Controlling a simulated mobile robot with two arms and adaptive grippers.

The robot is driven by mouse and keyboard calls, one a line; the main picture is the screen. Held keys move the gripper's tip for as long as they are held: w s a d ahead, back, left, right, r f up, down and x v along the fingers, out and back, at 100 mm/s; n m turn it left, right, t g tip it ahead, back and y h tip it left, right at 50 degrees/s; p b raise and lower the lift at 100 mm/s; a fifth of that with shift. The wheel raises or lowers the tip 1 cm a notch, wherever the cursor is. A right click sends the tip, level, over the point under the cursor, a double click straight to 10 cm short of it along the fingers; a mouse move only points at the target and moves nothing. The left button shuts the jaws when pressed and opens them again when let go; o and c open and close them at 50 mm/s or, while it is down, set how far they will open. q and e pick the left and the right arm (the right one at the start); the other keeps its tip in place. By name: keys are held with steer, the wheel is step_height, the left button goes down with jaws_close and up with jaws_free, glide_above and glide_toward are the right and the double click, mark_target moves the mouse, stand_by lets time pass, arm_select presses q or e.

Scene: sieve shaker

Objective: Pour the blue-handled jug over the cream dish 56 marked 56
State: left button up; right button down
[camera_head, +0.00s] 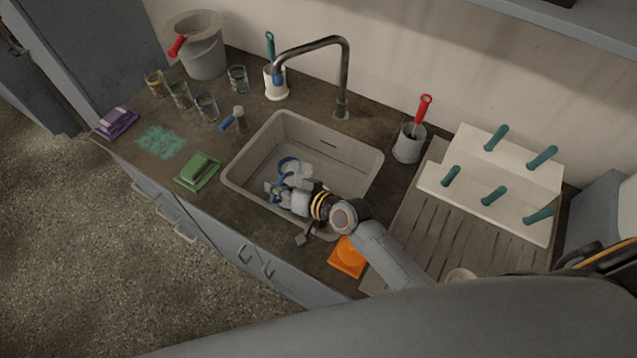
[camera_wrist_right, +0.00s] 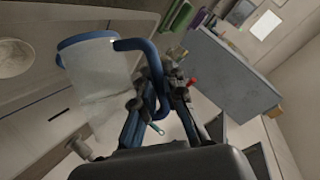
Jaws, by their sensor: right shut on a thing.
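The blue-handled jug (camera_head: 290,167) is clear with a blue rim and is over or inside the sink; its exact height and tilt I cannot tell. In the right wrist view the jug's clear body (camera_wrist_right: 97,85) and blue handle (camera_wrist_right: 150,62) show close up. My right gripper (camera_head: 287,190) is shut on the jug at its handle; its fingers also show in the right wrist view (camera_wrist_right: 158,98). A round cream thing (camera_wrist_right: 14,58) shows at the left of the right wrist view. No 56 is readable, so I cannot tell whether it is the dish. My left gripper is not in view.
The sink (camera_head: 238,178) has a tall faucet (camera_head: 343,80) behind it. Several glasses (camera_head: 180,95), a grey bucket (camera_head: 205,55) and a green sponge (camera_head: 198,170) stand left. A grey cup (camera_head: 409,145) and white rack (camera_head: 510,220) stand right. An orange item (camera_head: 347,257) lies in front.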

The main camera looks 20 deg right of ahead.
mark_target(291, 174)
steer(key=shift+w+d+r+m+y+b, duration=0.15)
steer(key=shift+w+d+m+y+b, duration=0.25)
steer(key=shift+m+b, duration=0.3)
steer(key=shift+d+r+g, duration=0.1)
steer(key=shift+r+g, duration=0.05)
steer(key=shift+g, duration=0.15)
steer(key=shift+w+d+r, duration=0.1)
steer(key=shift+r, duration=0.2)
steer(key=shift+w+d+r+m+y, duration=0.1)
steer(key=shift+d+r+m+y, duration=0.05)
steer(key=shift+r+m+y, duration=0.25)
steer(key=shift+w+d+f+m+g+y+b, duration=0.1)
steer(key=shift+w+d+m+g+y+b, duration=0.1)
steer(key=shift+w+d+m+y+b, duration=0.3)
steer(key=shift+w+d+f+m+g+y+b, duration=0.1)
steer(key=shift+w+d+m+g+y+b, duration=0.15)
steer(key=shift+d+m+b, duration=0.4)
stand_by(2.9)
